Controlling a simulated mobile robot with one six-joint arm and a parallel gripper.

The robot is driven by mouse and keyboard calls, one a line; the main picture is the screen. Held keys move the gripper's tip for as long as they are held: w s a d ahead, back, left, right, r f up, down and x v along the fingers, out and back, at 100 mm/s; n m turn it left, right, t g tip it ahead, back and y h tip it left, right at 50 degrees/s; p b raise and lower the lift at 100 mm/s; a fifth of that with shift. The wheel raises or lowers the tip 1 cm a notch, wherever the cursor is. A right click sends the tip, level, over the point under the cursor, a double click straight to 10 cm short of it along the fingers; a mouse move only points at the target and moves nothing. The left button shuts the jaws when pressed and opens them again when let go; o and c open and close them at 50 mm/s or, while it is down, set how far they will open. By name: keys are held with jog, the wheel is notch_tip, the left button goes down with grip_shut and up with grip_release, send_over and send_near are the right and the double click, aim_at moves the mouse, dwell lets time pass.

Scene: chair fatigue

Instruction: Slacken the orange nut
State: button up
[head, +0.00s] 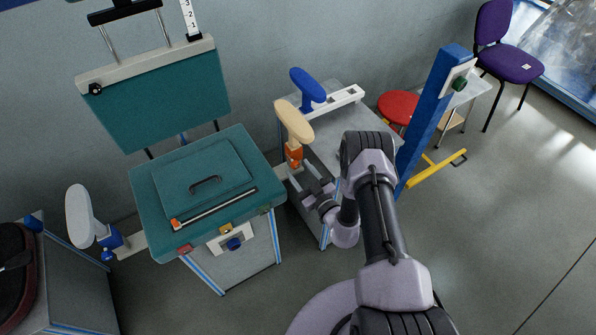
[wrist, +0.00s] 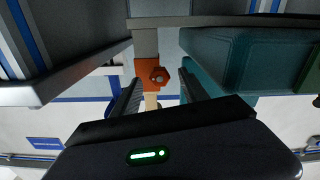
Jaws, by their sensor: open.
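The orange nut (wrist: 158,76) is a small hexagon on the face of an orange clamp block (wrist: 146,70) in the wrist view. In the head view the orange block (head: 294,157) sits under a beige armrest pad (head: 293,121), to the right of the teal seat; I cannot make out the nut there. My gripper (head: 303,178) is just below and in front of the block. In the wrist view my gripper (wrist: 160,88) is open, one dark finger on each side of the nut. I cannot tell whether either finger touches it.
The teal seat (head: 248,157) is close on the left. A grey table (head: 342,115) with a blue armrest (head: 308,85) stands behind. A blue post (head: 430,115) rises right of my arm. A red stool (head: 398,106) and purple chair (head: 512,62) stand farther back.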

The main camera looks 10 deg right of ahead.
jog(key=shift+x, duration=0.8)
grip_shut()
